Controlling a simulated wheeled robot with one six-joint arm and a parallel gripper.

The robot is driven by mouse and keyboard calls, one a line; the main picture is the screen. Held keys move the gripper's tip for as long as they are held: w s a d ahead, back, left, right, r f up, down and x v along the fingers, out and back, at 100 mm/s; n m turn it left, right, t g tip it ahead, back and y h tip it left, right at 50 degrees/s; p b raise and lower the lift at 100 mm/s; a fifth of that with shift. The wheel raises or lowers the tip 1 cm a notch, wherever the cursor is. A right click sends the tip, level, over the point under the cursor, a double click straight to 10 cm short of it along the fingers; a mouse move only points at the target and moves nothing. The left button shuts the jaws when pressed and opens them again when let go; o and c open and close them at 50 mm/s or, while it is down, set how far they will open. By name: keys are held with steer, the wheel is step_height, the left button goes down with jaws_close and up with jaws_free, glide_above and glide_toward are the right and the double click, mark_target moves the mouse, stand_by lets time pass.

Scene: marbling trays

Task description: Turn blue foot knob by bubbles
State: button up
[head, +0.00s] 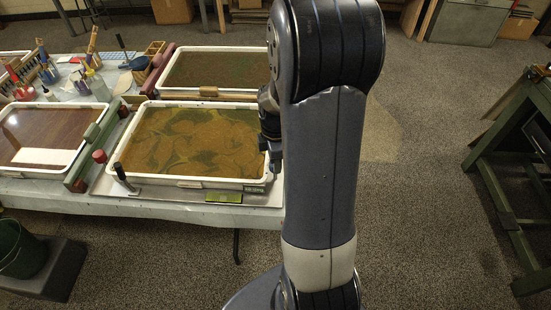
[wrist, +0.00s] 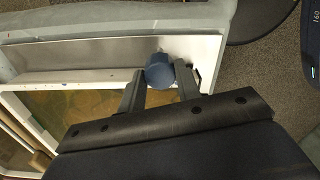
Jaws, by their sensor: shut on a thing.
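The blue foot knob (wrist: 160,72) sits between the two fingers of my gripper (wrist: 161,80) in the wrist view, at a corner of a white-framed tray. My gripper is shut on it. In the head view my gripper (head: 272,150) is at the right side of the marbling tray (head: 150,184), mostly behind my arm, and the knob is hidden there. A yellow-green bubble level (head: 225,197) lies at the tray's front edge. A small one (head: 254,188) shows to its right. Their bubbles are too small to read.
A black-topped knob (head: 119,171) and a red knob (head: 99,156) stand at the tray's left. Other trays lie behind (head: 215,48) and to the left (head: 8,158). Bottles and brushes crowd the back left. A green bucket (head: 18,250) is at front left.

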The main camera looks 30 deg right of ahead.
steer(key=o, duration=1)
step_height(320, 180, up, 11)
steer(key=shift+f+p, duration=0.1)
steer(key=shift+p, duration=0.3)
steer(key=shift+f, duration=0.1)
step_height(320, 180, down, 11)
steer(key=shift+r+b, duration=0.15)
steer(key=shift+b, duration=0.25)
steer(key=shift+r, duration=0.2)
